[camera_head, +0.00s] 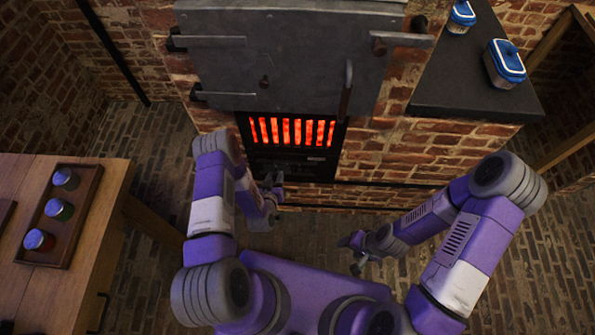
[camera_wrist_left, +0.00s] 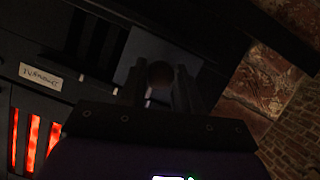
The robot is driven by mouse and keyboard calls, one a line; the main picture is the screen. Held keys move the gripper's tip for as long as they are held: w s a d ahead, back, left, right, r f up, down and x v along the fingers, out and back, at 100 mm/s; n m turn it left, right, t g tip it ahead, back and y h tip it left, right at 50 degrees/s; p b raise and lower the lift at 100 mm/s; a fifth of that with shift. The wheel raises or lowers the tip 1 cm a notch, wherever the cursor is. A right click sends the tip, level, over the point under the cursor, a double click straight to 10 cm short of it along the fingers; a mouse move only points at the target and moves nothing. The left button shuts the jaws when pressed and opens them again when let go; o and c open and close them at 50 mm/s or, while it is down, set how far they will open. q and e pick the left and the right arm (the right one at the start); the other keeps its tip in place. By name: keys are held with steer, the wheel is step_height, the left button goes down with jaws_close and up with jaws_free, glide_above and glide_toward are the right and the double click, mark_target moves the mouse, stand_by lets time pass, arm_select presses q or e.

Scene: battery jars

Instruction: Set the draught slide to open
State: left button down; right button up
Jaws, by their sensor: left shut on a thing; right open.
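The draught slide's round knob (camera_wrist_left: 160,74) is between the fingers of my left gripper (camera_wrist_left: 158,88), which is shut on it in the left wrist view. A grey plate (camera_wrist_left: 142,48) shows behind the knob, beside dark slots (camera_wrist_left: 92,38). A pale label reading "Draught" (camera_wrist_left: 40,76) appears upside down to the left. In the head view my left gripper (camera_head: 270,183) is low at the furnace front, below the glowing grate (camera_head: 291,131); the knob is too dark to make out there. My right gripper (camera_head: 357,254) is open and empty, apart from the furnace.
The furnace's grey metal door (camera_head: 285,60) is above the grate, in a brick wall (camera_head: 385,150). A dark ledge (camera_head: 455,80) holds blue-lidded containers (camera_head: 505,62). A wooden table (camera_head: 105,215) at left bears a tray (camera_head: 84,212) with 3 jars.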

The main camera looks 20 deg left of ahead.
arm_select(q)
steer(key=shift+s+a+r, duration=0.1)
steer(key=shift+s+a, duration=0.05)
steer(key=shift+a, duration=0.45)
steer(key=c, duration=1.1)
jaws_free()
steer(key=shift+s, duration=0.1)
steer(key=shift+c, duration=0.2)
steer(key=o, duration=0.4)
steer(key=shift+c, duration=0.2)
steer(key=p+v, duration=0.2)
steer(key=v, duration=0.5)
steer(key=shift+s, duration=0.3)
steer(key=shift+r+p, duration=0.1)
steer(key=shift+p, duration=0.2)
